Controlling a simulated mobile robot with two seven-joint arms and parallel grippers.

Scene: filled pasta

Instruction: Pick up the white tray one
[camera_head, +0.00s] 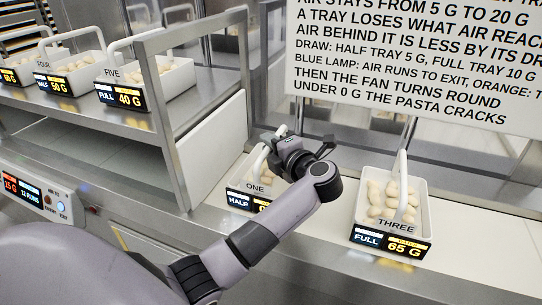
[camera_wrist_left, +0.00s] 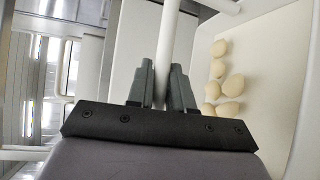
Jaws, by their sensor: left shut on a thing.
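White tray ONE (camera_head: 238,187) is on the pale counter, partly hidden behind my left arm. Its front label reads HALF, and the number beside it is mostly covered. My left gripper (camera_head: 273,143) is at the tray's upright white handle. In the left wrist view, my left gripper (camera_wrist_left: 162,88) is shut on the white handle bar (camera_wrist_left: 169,45), which runs between the two dark fingers. Pale pasta pieces (camera_wrist_left: 228,86) lie in the tray to the right of the bar. I cannot tell whether the tray touches the counter. My right gripper is not in view.
Tray THREE (camera_head: 417,229), labelled FULL 65 G, stands to the right with pasta. Tray FIVE (camera_head: 189,86) and other trays stand on a metal shelf (camera_head: 150,121) at left. A sign (camera_head: 420,108) hangs behind. The counter between trays ONE and THREE is clear.

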